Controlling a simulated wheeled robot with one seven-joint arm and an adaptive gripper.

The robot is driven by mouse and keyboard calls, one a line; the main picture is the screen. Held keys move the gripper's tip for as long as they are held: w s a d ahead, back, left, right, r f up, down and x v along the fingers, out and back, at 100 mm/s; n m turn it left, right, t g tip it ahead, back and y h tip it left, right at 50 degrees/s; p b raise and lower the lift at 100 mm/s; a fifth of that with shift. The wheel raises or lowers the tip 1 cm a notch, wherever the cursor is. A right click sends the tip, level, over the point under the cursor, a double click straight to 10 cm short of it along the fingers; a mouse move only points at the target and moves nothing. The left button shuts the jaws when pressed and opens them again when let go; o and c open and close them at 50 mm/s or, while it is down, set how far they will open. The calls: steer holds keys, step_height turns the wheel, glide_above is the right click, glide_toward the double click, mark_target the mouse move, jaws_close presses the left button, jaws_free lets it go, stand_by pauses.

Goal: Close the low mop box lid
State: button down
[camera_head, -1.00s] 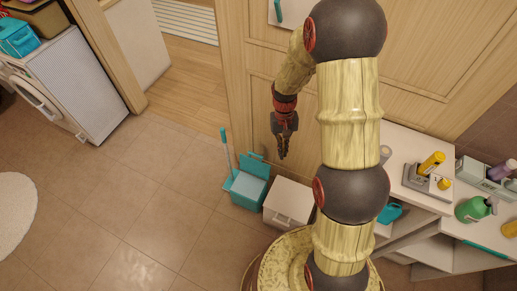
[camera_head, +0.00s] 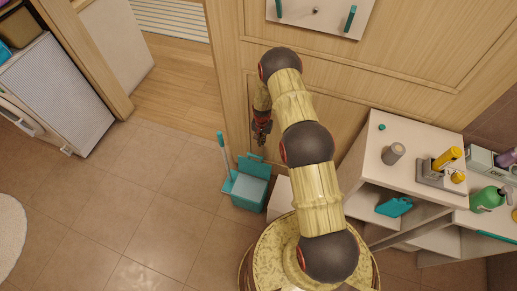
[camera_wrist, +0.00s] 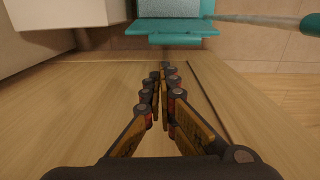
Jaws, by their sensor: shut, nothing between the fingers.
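The mop box (camera_head: 247,190) is a small teal box on the tiled floor against the wooden wall. Its teal lid (camera_head: 254,167) stands up at the wall side, so the box is open, with a pale inside or top surface showing. In the wrist view the lid (camera_wrist: 170,27) shows at the top, beyond the fingertips. My gripper (camera_head: 261,140) points down above and behind the lid, close to the wall. In the wrist view my gripper (camera_wrist: 166,68) has its fingertips together with nothing between them, apart from the lid.
A teal-handled mop stick (camera_head: 223,147) leans at the box's left. A white box (camera_head: 280,198) stands right of it, partly hidden by my arm. A white shelf (camera_head: 420,160) with bottles is at the right. The floor to the left is clear.

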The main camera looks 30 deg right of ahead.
step_height(320, 180, down, 10)
steer(key=b, duration=0.3)
steer(key=shift+a+f, duration=0.1)
stand_by(0.6)
